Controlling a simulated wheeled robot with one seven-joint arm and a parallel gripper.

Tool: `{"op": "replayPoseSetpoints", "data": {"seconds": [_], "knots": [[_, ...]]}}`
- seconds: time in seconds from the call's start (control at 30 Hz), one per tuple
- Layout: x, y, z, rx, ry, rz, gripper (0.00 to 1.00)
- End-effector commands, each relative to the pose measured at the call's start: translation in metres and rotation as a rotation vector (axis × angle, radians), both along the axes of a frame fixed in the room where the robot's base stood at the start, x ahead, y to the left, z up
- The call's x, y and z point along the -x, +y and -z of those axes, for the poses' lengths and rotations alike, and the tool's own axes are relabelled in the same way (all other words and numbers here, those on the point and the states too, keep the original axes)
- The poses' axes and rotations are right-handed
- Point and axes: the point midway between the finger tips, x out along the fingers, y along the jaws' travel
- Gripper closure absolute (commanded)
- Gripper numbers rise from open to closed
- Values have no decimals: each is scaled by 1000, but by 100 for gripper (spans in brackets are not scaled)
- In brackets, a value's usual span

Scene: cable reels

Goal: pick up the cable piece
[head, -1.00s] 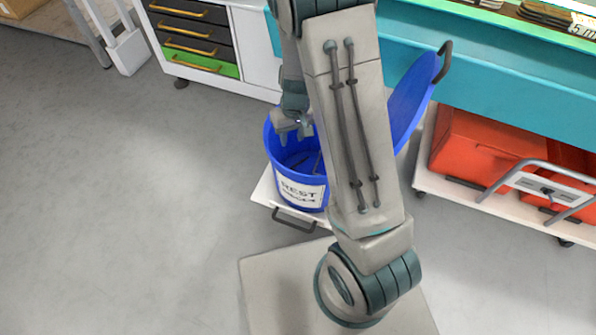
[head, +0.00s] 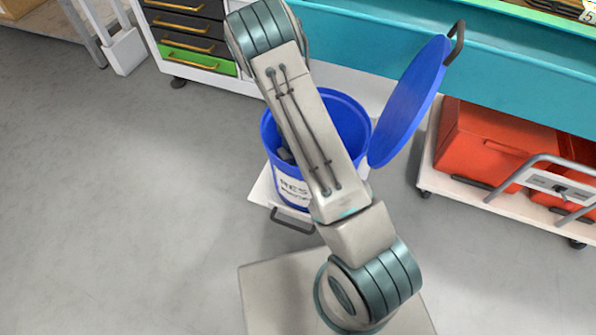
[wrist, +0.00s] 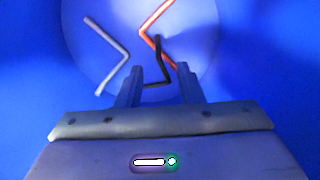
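Three bent cable pieces show inside the blue bin (head: 268,135) in the wrist view: a grey one (wrist: 118,52) at the left, an orange-red one (wrist: 152,22) at the top, and a black one (wrist: 163,62) in the middle. The black piece reaches from above the fingertips down into the gap between them. My gripper (wrist: 160,72) is open, with its two fingers apart and pointing into the bin. I cannot tell how far above the black piece they are. In the head view my arm hides most of the bin's inside and the gripper.
The bin stands on a low white platform (head: 262,190) with a dark handle. Its blue lid (head: 412,100) is raised at the right. Red crates (head: 490,140) stand on a white shelf at the right. A drawer unit (head: 190,40) is at the back left. Open grey floor lies left.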

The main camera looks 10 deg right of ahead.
Motion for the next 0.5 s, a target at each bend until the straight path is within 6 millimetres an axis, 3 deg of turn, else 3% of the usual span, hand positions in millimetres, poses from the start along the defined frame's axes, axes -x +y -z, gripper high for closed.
{"op": "replayPoseSetpoints", "data": {"seconds": [0.23,0.5], "knots": [[0,-2,20,0,-1,0,66],[0,-8,56,0,1,-1,66]]}}
